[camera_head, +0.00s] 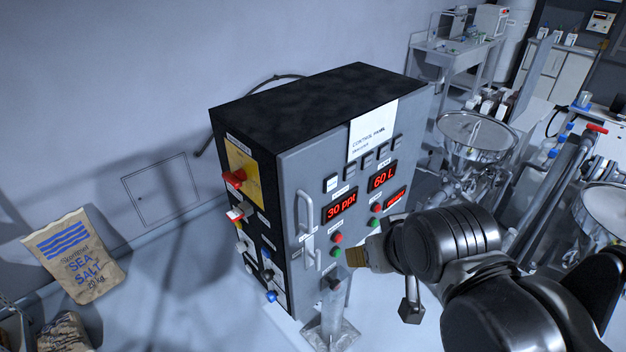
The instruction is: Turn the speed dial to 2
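The grey and black control box (290,140) stands in the middle of the view, with red displays (341,207), buttons and a door handle on its front. A small dark knob (334,284) sits low on the front; I cannot read any label or number by it, so I cannot tell if it is the speed dial. My gripper (357,257) is in front of the lower panel, right of the red and green buttons (337,239) and a little above the knob. Its tan fingertip pad faces left. I cannot tell whether it touches the panel. My gripper and wrist hide part of the lower right front.
The box's left side carries a red switch (234,179) on a yellow plate and several smaller switches. Steel hoppers (476,138) and pipes crowd the right. The floor left of the box looks clear.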

